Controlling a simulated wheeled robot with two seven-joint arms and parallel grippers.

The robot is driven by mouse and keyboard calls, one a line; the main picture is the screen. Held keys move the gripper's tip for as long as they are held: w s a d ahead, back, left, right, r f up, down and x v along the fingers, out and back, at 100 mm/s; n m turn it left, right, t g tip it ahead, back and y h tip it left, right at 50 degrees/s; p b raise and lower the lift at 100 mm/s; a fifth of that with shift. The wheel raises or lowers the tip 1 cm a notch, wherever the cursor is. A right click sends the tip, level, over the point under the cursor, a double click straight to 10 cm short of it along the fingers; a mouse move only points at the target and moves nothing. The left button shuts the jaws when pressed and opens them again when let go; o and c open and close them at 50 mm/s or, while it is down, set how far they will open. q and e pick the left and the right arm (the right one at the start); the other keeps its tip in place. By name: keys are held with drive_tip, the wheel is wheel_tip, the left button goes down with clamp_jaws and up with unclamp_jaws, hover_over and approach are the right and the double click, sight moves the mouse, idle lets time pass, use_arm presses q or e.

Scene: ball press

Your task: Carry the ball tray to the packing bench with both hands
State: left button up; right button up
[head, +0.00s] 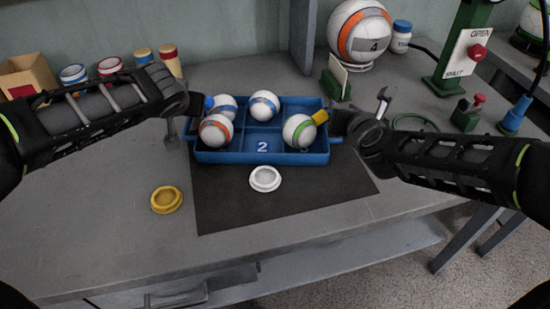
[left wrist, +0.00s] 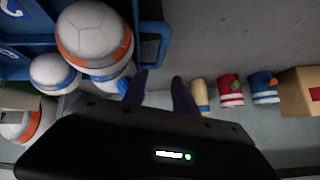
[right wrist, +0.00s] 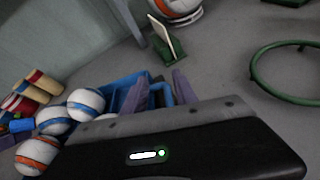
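The blue ball tray (head: 262,157), marked 2, sits on a dark mat on the grey bench and holds several white balls with coloured bands. A green-banded ball (head: 299,131) with a yellow piece is at its right; an orange-banded ball (head: 215,131) is at its left. My left gripper (head: 186,122) is at the tray's left end; in the left wrist view its fingers (left wrist: 160,82) are apart, with the blue handle (left wrist: 164,45) just past the tips. My right gripper (head: 350,128) is at the right end, its fingers (right wrist: 158,82) apart around the blue right handle (right wrist: 162,95).
A white dish (head: 265,179) and a yellow dish (head: 166,200) lie in front of the tray. Cups (head: 109,66) and a box (head: 27,75) stand back left. A large ball (head: 360,32) marked 4 and a green OPEN/SHUT post (head: 462,45) stand back right.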

use_arm(q)
drive_tip(key=shift+r, duration=0.1)
drive_tip(key=v, duration=1.2)
use_arm(e)
drive_tip(key=shift+s, duration=0.1)
drive_tip(key=v, duration=1.2)
use_arm(q)
drive_tip(key=shift+s+f, duration=0.1)
drive_tip(key=shift+f, duration=0.1)
use_arm(e)
drive_tip(key=shift+a, duration=0.1)
